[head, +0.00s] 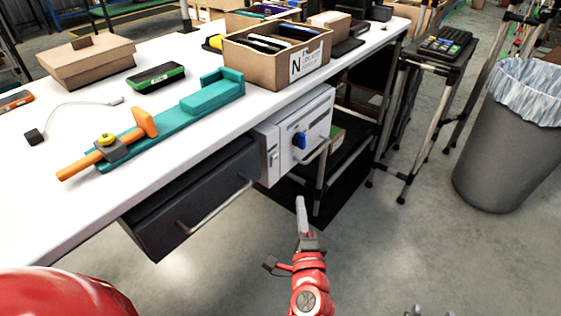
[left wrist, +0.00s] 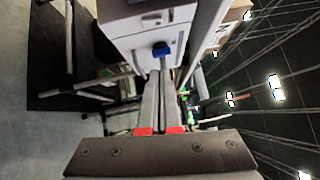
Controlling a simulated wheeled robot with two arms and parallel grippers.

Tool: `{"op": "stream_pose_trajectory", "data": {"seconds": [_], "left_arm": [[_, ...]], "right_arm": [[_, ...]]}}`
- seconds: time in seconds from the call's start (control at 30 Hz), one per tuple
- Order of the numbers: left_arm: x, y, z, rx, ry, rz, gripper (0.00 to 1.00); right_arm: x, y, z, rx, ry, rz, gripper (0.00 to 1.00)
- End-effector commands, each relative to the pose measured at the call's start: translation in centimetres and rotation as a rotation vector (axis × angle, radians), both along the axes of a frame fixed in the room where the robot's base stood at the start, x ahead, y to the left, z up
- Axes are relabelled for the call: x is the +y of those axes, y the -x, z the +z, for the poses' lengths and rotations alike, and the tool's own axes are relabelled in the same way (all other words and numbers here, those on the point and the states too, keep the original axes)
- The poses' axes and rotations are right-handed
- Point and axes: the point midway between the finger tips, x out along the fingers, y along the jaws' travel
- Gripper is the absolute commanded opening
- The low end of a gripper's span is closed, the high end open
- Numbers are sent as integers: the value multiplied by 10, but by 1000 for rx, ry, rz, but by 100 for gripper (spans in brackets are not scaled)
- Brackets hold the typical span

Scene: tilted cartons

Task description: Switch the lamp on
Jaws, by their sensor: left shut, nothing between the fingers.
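I cannot make out a lamp for certain in either view. A blue knob (head: 300,140) sits on the front of a light grey unit (head: 272,132) mounted under the table's edge. The knob also shows in the left wrist view (left wrist: 161,49), just beyond my fingertips. My left gripper (head: 299,201) is shut and empty, below and in front of the unit in the head view. In the left wrist view its two fingers (left wrist: 161,78) lie together, pointing at the knob. Whether they touch it is not clear. Small grey tips show at the head view's bottom edge, perhaps my right gripper (head: 430,312).
The white table (head: 75,190) carries a teal and orange tool (head: 212,97), a closed carton (head: 88,62) and an open carton (head: 262,66). A dark drawer (head: 190,198) with a bar handle hangs left of the unit. A grey bin (head: 500,165) stands at right. Floor before the unit is clear.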

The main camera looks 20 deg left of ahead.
Motion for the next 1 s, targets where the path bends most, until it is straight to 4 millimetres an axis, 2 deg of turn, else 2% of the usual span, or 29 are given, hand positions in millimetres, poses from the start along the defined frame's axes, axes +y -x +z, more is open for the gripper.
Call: {"op": "stream_pose_trajectory", "data": {"seconds": [0.33,0.53,0.67,1.0], "left_arm": [[6,5,4,-2,5,33,0],[10,-1,4,2,6,37,0],[19,-18,5,0,8,40,0],[48,-84,13,-2,8,37,0]], "right_arm": [[0,0,1,2,-1,1,50],[0,0,0,2,-1,1,50],[0,0,-2,2,-1,1,50],[0,0,-10,2,-1,0,50]]}}
